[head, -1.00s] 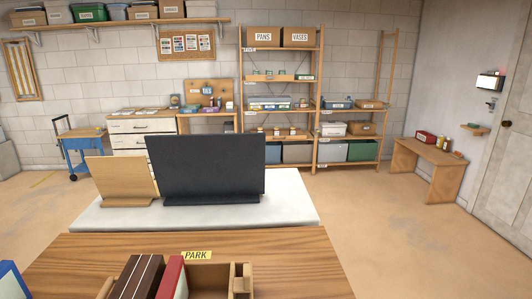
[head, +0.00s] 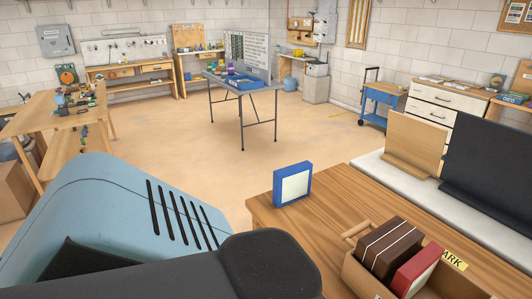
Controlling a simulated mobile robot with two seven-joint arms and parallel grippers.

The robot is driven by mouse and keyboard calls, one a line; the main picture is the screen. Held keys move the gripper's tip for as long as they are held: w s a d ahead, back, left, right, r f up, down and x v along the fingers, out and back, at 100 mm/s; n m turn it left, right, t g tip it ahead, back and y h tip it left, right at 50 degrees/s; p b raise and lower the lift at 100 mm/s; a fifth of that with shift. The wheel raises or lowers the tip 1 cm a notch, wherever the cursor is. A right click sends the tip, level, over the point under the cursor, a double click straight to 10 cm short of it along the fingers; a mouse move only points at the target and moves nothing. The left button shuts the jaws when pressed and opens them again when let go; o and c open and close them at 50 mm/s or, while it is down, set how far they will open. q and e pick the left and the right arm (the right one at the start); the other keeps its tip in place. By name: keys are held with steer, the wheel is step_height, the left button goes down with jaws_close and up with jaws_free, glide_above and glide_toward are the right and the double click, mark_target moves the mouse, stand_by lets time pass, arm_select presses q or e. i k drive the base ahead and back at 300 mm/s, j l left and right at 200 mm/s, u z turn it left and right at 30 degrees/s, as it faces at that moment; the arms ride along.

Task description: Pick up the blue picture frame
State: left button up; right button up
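The blue picture frame (head: 292,184) stands upright on the left corner of the wooden table (head: 335,200) in the head view. It has a thick blue border and a pale cream face. Neither of my grippers shows in the view. A part of my own arm, light blue with dark slots and a dark grey link, fills the lower left, apart from the frame in the picture.
A wooden box (head: 352,270) on the table holds a brown striped item (head: 390,247) and a red item (head: 417,270), beside a yellow label (head: 454,259). A wooden panel (head: 413,145) and a dark panel (head: 490,150) stand on the white surface behind.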

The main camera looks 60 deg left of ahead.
mark_target(291, 184)
steer(key=u, duration=1.8)
